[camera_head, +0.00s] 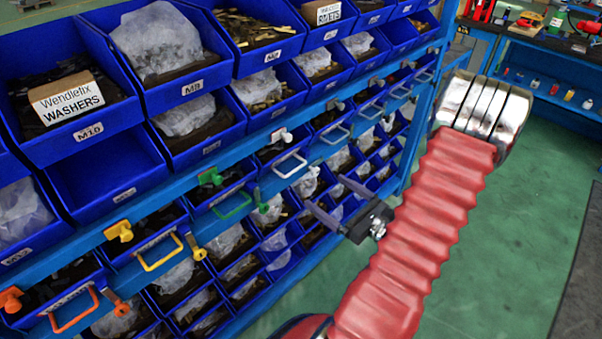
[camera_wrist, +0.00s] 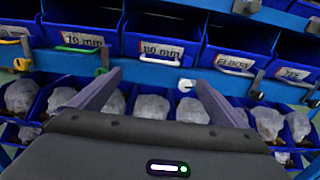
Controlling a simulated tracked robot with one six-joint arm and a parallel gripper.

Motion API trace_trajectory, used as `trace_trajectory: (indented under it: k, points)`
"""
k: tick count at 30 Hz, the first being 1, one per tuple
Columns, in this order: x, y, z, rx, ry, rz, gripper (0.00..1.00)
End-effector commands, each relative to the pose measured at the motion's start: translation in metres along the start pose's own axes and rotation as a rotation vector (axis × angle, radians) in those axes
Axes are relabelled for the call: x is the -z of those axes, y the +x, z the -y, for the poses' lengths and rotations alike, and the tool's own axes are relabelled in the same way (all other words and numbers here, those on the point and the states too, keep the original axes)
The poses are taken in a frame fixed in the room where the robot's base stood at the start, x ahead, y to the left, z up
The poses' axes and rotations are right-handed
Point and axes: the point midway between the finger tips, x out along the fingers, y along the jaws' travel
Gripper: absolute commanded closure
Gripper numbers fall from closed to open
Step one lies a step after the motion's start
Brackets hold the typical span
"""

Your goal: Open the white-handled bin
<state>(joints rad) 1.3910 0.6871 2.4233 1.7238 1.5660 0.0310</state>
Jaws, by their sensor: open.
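The white-handled bin is a blue drawer bin in the handled row of the rack. Its white handle (camera_head: 290,165) shows in the head view, with a white latch knob (camera_head: 282,136) above it. In the wrist view the white handle (camera_wrist: 160,60) is near the top centre, under a paper label, and a white knob (camera_wrist: 186,85) is just right of and below it. My gripper (camera_head: 325,192) is open and empty. In the head view its fingers point at the rack, to the right of and below the white handle. In the wrist view the fingers (camera_wrist: 158,80) spread either side of the white handle, apart from it.
A green handle (camera_head: 231,205) and a yellow handle (camera_head: 161,252) are on bins left of the white one, with grey handles (camera_head: 335,134) to its right. Small blue bins with bagged parts (camera_head: 272,210) lie below. Green floor (camera_head: 510,240) is clear at right.

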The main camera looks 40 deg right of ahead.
Motion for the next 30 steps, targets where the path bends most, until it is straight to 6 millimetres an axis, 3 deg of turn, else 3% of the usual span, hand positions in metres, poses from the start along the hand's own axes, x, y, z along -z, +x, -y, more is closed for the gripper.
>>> trace_trajectory:
  k: [30]
  points:
    - [0.0, 0.111, -0.002, -0.004, -0.001, 0.0, 0.04]
